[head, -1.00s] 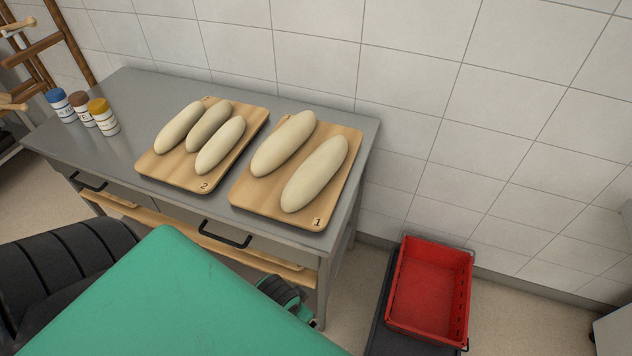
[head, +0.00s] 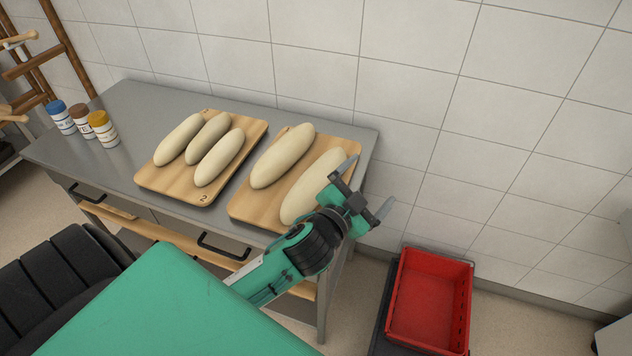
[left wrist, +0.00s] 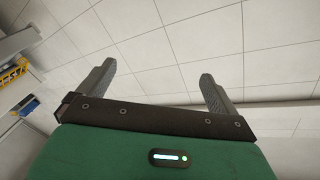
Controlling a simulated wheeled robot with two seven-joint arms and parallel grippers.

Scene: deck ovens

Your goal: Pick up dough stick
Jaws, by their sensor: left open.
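Two large pale dough sticks, one on the left (head: 282,156) and one on the right (head: 309,190), lie on wooden board 1 (head: 251,207). Three smaller dough sticks (head: 208,139) lie on wooden board 2 (head: 160,182) to its left. My left gripper (head: 370,190) is open and empty. In the head view it covers part of the right dough stick and the board's right edge; I cannot tell its height above them. In the left wrist view the spread fingers (left wrist: 158,85) have only tiled wall between them. My right gripper is not in view.
Both boards rest on a grey metal table (head: 137,103) against a tiled wall. Several capped jars (head: 82,118) stand at the table's left end. A red crate (head: 429,303) stands low to the right of the table. A wooden rack (head: 45,60) is at far left.

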